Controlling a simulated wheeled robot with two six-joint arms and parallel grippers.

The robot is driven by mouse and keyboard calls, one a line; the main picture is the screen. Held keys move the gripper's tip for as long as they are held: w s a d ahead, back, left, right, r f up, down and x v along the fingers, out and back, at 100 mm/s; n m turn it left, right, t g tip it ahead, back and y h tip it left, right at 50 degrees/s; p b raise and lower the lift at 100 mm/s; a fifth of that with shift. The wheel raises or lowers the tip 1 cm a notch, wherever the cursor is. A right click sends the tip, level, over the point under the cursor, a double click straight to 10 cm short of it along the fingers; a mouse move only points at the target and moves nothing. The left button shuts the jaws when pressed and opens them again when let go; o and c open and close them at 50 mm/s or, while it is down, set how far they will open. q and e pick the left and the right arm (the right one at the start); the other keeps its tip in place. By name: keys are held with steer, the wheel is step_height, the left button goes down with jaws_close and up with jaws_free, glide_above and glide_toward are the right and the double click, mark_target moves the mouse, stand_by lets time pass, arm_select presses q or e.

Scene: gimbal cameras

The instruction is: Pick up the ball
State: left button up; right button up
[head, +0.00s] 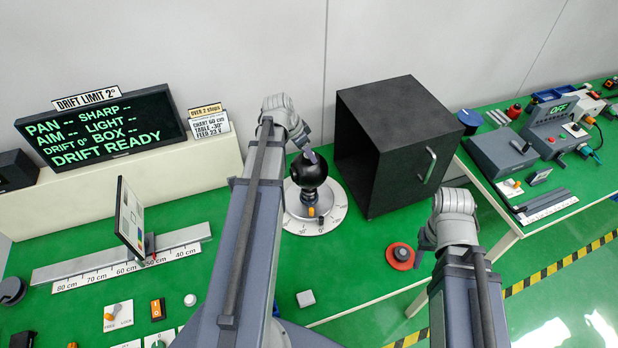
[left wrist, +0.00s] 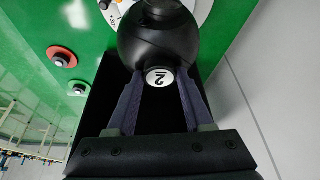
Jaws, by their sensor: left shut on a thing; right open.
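The black ball (head: 308,171) sits over a round white dial (head: 333,207) on the green table in the head view. In the left wrist view the ball (left wrist: 158,38) is large, with a white disc marked 2 on its near side. My left gripper (head: 309,156) reaches it from above and behind. Its two fingers (left wrist: 160,92) lie on either side of the disc and are shut on the ball. The ball's underside is largely hidden. My right gripper (head: 424,252) is open and empty, beside a red round button (head: 401,255).
An open black box (head: 400,135) stands right of the dial. A tilted panel (head: 131,217) on a ruler (head: 100,270) and a display screen (head: 100,130) are at left. A second table (head: 540,205) with instruments is at right.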

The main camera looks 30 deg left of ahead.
arm_select(q)
jaws_close()
steer(key=shift+r, duration=0.15)
arm_select(e)
steer(key=shift+r, duration=0.2)
stand_by(0.3)
